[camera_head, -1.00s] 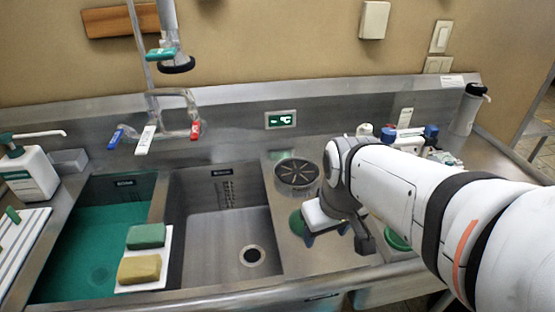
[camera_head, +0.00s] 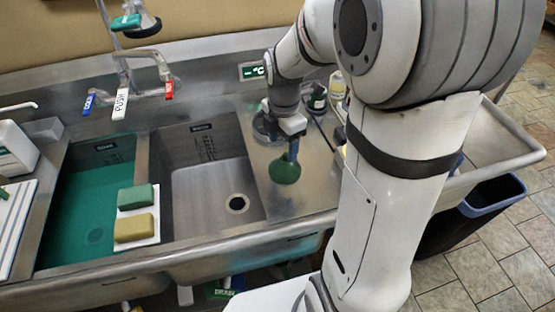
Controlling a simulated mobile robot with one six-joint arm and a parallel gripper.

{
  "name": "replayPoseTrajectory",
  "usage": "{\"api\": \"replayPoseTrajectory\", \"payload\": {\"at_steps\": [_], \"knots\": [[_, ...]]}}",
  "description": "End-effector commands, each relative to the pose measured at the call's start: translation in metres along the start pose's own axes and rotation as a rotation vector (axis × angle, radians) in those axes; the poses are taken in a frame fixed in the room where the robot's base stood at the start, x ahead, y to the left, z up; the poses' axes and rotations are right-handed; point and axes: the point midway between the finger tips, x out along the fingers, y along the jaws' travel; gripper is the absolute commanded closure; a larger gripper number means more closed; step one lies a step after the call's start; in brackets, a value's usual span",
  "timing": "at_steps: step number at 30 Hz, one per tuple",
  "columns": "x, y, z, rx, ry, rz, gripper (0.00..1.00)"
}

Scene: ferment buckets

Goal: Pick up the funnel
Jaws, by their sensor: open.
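A green round thing (camera_head: 285,169) lies on the steel counter right of the sink basins. It may be the funnel, but its shape is too unclear to tell. My gripper (camera_head: 292,151) points down over its far edge, with the jaws open. Whether the fingers touch it, I cannot tell. No other funnel shape is plain to see, and my arm hides much of the counter to the right.
A black round grate (camera_head: 266,126) lies just behind my gripper. A dark jar (camera_head: 317,101) and a pale bottle (camera_head: 337,86) stand to the right. A green sponge (camera_head: 134,196) and a yellow sponge (camera_head: 134,228) rest on a white tray at the left basin.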

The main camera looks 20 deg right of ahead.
Motion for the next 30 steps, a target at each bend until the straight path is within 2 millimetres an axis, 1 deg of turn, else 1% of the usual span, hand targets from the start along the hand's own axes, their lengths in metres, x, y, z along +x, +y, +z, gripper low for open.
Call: {"api": "replayPoseTrajectory", "payload": {"at_steps": [1,5,9,12,16,22,30], "knots": [[0.007,-0.001,0.000,0.001,0.002,-0.004,0.36],[0.021,-0.002,0.002,0.004,0.002,-0.004,0.36],[0.042,-0.004,0.007,0.005,0.002,-0.005,0.36],[0.056,-0.004,0.007,0.004,0.002,-0.004,0.36],[0.063,-0.003,0.007,0.005,0.001,-0.002,0.36],[0.063,-0.003,0.007,0.006,0.000,0.000,0.36],[0.063,-0.003,0.007,0.007,0.000,0.000,0.58]]}}
